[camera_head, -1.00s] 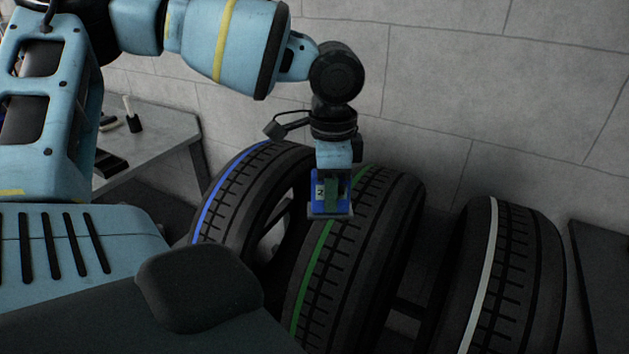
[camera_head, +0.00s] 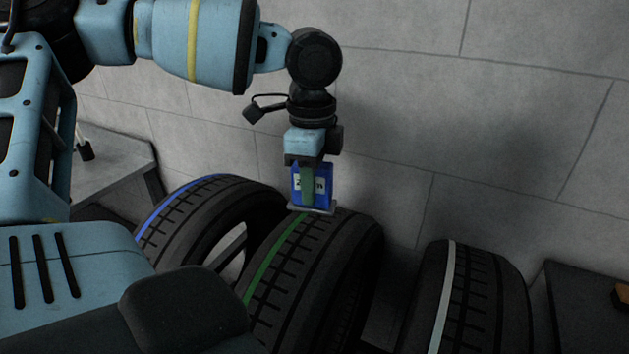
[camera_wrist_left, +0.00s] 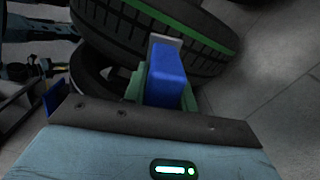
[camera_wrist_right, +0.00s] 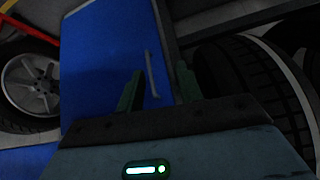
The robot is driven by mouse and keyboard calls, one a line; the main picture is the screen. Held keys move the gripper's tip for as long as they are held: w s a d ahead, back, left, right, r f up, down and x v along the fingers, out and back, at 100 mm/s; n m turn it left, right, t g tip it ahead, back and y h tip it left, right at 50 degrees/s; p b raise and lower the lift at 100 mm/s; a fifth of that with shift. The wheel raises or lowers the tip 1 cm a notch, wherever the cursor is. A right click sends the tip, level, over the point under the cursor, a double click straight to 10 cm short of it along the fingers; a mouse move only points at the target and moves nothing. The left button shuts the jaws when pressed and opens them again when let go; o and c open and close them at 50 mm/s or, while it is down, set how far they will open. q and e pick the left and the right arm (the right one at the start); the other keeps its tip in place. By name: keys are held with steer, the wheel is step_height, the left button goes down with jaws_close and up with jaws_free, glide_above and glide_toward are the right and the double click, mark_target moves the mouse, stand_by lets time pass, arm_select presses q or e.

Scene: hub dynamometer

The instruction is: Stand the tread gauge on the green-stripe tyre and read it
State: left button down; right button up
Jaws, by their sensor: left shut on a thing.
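The tread gauge (camera_head: 325,184) is a blue block with small white readout patches and a flat grey base plate. My left gripper (camera_head: 308,186) is shut on it and holds it upright at the top of the green-stripe tyre (camera_head: 325,270). I cannot tell whether the base touches the tread. In the left wrist view the gauge (camera_wrist_left: 170,75) sits between the green fingers, with the green-striped tread (camera_wrist_left: 150,35) beyond it. My right gripper (camera_wrist_right: 160,88) shows only in its own wrist view, open and empty, in front of a blue panel.
The blue-stripe tyre (camera_head: 190,215) stands left of the green-stripe tyre, and the white-stripe tyre (camera_head: 480,300) to its right, across a gap. A grey table (camera_head: 115,170) is at left, a dark surface (camera_head: 585,310) at right.

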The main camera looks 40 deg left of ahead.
mark_target(312, 210)
arm_select(q)
steer(key=shift+w+f+b, duration=0.1)
steer(key=shift+f+b, duration=0.35)
steer(key=shift+f, duration=0.65)
step_height(312, 210, down, 2)
steer(key=shift+f+b, duration=0.25)
steer(key=shift+b, duration=0.3)
steer(key=shift+f, duration=0.55)
arm_select(e)
steer(key=shift+s+a+f, duration=0.1)
steer(key=shift+s+f, duration=0.1)
steer(key=shift+f, duration=0.5)
steer(key=shift+s+a+f, duration=0.1)
steer(key=shift+s+f, duration=0.05)
steer(key=shift+f, duration=0.5)
arm_select(q)
steer(key=shift+f, duration=0.2)
arm_select(e)
steer(key=shift+s+f+g, duration=0.2)
steer(key=shift+s+g, duration=0.1)
steer(key=shift+s, duration=0.25)
arm_select(q)
steer(key=shift+f+b, duration=0.15)
steer(key=shift+b, duration=0.15)
arm_select(e)
steer(key=shift+d, duration=0.1)
arm_select(q)
steer(key=shift+f, duration=0.25)
arm_select(e)
steer(key=shift+w, duration=0.35)
